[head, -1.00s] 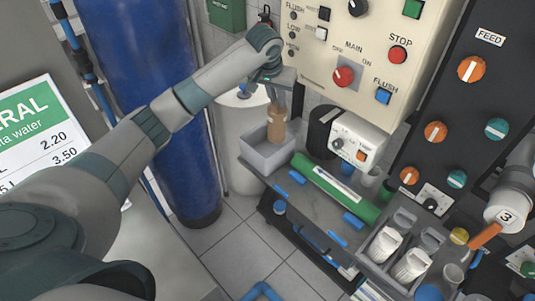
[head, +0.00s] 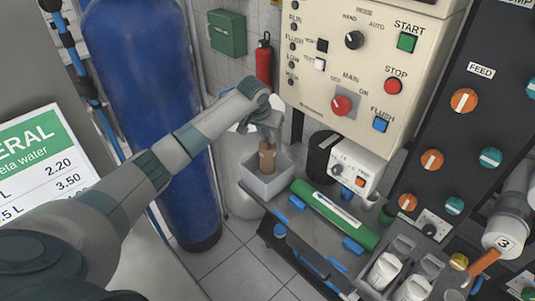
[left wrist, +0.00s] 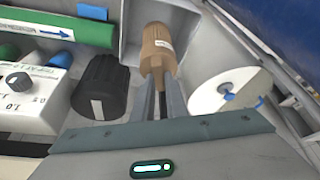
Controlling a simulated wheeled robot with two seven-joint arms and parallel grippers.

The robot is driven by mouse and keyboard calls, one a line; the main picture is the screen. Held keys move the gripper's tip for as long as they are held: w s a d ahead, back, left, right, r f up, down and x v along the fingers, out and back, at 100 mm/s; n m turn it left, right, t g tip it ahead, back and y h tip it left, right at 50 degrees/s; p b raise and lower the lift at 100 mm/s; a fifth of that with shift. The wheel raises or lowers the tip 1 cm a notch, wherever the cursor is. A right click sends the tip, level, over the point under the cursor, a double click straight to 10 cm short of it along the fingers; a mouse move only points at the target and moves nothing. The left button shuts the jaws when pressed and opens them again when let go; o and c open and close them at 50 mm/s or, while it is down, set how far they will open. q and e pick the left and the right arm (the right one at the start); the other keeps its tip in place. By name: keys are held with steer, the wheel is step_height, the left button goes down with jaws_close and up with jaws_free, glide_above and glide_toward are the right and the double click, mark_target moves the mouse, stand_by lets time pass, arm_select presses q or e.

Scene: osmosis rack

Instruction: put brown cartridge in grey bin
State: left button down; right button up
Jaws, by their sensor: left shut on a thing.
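The brown cartridge (head: 267,159) is held upright by my left gripper (head: 269,134), which is shut on its top end. The cartridge's lower end is inside the opening of the grey bin (head: 266,194); I cannot tell whether it touches the bin floor. In the left wrist view, the fingers of my left gripper (left wrist: 160,98) close on the narrow end of the brown cartridge (left wrist: 157,50), with part of the grey bin (left wrist: 131,38) around it. My right gripper is not in view.
The bin stands at the shelf's left end, beside a black cylinder (head: 320,152) and a white control box (head: 355,168). A green tube (head: 335,213) lies in front. A tall blue tank (head: 150,120) stands left. The control panel (head: 370,80) rises behind.

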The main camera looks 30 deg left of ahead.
mark_target(267, 148)
arm_select(q)
steer(key=shift+f, duration=1.3)
steer(key=shift+f+p, duration=0.1)
steer(key=shift+p, duration=0.2)
step_height(267, 148, down, 3)
steer(key=shift+r+p, duration=0.2)
steer(key=shift+p, duration=0.3)
steer(key=shift+f, duration=0.6)
steer(key=c, duration=1.8)
jaws_free()
steer(key=shift+o, duration=0.2)
